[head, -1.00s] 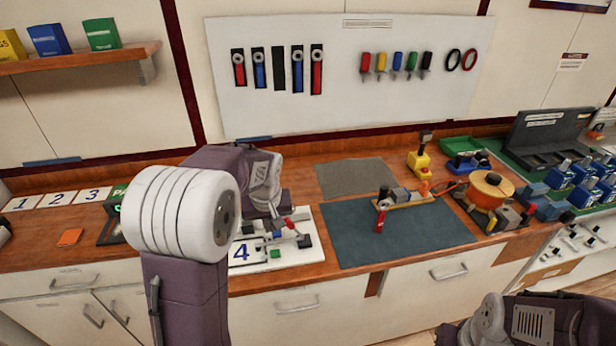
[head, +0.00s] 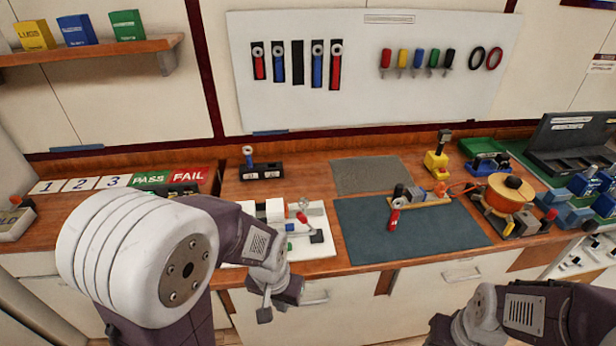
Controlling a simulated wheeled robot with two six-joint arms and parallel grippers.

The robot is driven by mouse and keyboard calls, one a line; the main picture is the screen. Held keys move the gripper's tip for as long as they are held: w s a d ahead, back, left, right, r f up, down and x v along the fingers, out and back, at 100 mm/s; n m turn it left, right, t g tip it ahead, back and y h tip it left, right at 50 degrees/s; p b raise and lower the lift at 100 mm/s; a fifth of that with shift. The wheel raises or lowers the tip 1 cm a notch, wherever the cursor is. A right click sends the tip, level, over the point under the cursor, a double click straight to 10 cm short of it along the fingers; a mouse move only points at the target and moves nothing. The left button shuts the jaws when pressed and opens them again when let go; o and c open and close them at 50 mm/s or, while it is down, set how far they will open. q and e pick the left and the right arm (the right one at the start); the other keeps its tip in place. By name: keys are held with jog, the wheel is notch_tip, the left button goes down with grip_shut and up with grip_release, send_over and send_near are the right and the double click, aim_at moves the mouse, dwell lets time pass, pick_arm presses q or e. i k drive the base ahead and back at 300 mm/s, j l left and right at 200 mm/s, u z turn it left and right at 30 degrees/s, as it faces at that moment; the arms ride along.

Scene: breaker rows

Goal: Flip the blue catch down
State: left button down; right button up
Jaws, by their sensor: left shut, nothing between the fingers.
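A white board (head: 318,245) lies at the front edge of the wooden bench, partly hidden by my left arm. On it is a small blue piece (head: 290,227), apparently the blue catch; it is too small to tell whether it is up or down. A red-handled lever (head: 303,217) stands just right of it, and a small green piece (head: 289,246) lies in front of it. My left gripper (head: 265,313) is shut and empty, in front of the bench edge, lower than the board in the picture and apart from it. My right gripper is out of view.
A dark green mat (head: 400,245) right of the board carries a wooden strip with a red-handled clamp (head: 394,215). An orange pot-like reel (head: 503,192) stands further right. A black block with a lever (head: 262,170) stands behind the board. A grey mat (head: 370,175) is bare.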

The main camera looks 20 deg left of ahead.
aim_at(290, 227)
jog(key=u, duration=0.85)
jog(key=i+u, duration=0.25)
jog(key=k, duration=0.1)
